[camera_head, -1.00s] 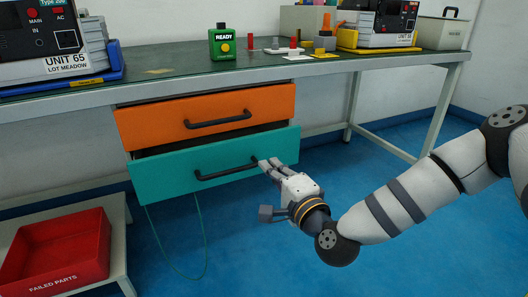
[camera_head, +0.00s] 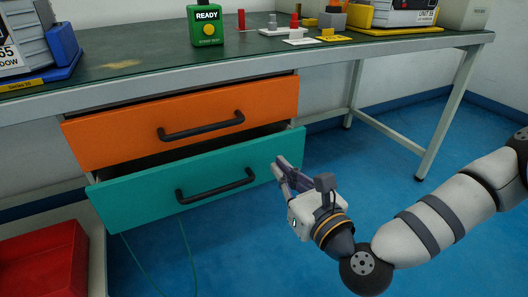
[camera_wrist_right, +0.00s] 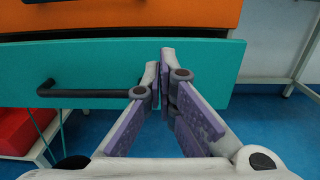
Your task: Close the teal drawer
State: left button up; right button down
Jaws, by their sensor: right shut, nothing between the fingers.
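The teal drawer (camera_head: 142,199) is pulled out below the orange drawer (camera_head: 150,138), with a dark gap above its front. Its black handle (camera_head: 215,187) is on the front face. My right gripper (camera_head: 278,166) is shut and empty, its fingertips at the right part of the teal front, right of the handle. In the right wrist view the closed fingertips (camera_wrist_right: 165,58) overlap the teal front (camera_wrist_right: 208,70), with the handle (camera_wrist_right: 85,92) to their left. I cannot tell for certain whether they touch it. My left gripper is not in view.
The workbench (camera_head: 150,69) is above the drawers and carries a green READY box (camera_head: 206,27) and test units. A red bin (camera_head: 40,262) stands at lower left. A bench leg (camera_head: 445,110) is at right.

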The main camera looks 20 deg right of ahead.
aim_at(258, 146)
jog(key=w+b, duration=0.1)
jog(key=w, duration=0.6)
jog(key=shift+w+a, duration=0.15)
jog(key=shift+w, duration=0.05)
jog(key=shift+w+f+b, duration=0.1)
jog(key=shift+w+b, duration=0.45)
jog(key=shift+w, duration=0.7)
